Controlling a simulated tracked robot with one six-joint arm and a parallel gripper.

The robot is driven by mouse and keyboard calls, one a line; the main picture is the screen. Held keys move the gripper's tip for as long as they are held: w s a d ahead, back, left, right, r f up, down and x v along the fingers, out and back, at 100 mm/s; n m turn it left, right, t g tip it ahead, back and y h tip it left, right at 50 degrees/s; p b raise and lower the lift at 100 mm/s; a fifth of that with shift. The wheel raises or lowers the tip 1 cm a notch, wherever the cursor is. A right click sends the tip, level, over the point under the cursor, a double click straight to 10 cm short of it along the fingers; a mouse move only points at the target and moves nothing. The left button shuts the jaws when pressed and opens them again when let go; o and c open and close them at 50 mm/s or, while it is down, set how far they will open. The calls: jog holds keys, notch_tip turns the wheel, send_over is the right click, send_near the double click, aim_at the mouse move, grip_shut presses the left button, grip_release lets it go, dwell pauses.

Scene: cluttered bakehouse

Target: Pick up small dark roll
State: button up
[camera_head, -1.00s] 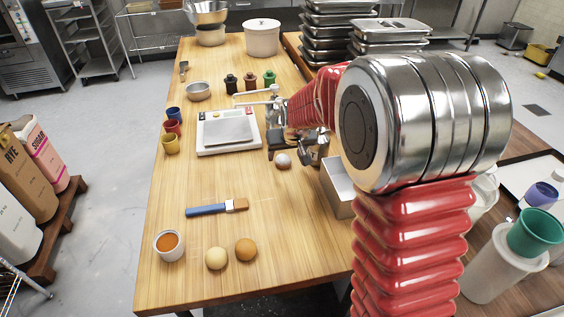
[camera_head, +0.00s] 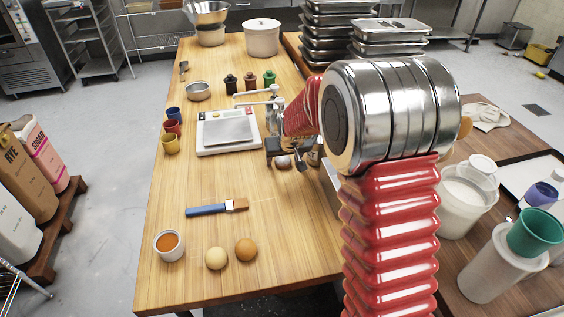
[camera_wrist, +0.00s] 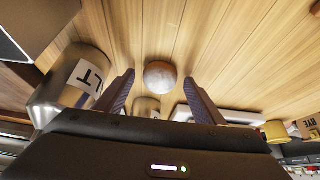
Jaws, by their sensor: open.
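A small round ball (camera_head: 283,162) lies farther back, below my gripper (camera_head: 291,158). It looks pale in the head view and greyish brown in the wrist view (camera_wrist: 160,75). There it shows between my two open fingers (camera_wrist: 159,79), with room on both sides and nothing held. The brown and pale rolls are well nearer the front edge than my gripper.
A scale (camera_head: 228,132) stands left of my gripper. A metal canister marked "LT" (camera_wrist: 75,85) stands close left of my fingers in the wrist view. The table around the brush is clear.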

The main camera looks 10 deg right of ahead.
aim_at(282, 158)
jog(key=shift+c, duration=0.4)
jog(key=c, duration=0.8)
jog(key=shift+a+r, duration=0.2)
jog(key=shift+r, duration=0.3)
notch_tip(282, 158, up, 6)
jog(key=shift+r, duration=0.1)
jog(key=a, duration=1.9)
jog(key=shift+a, duration=0.3)
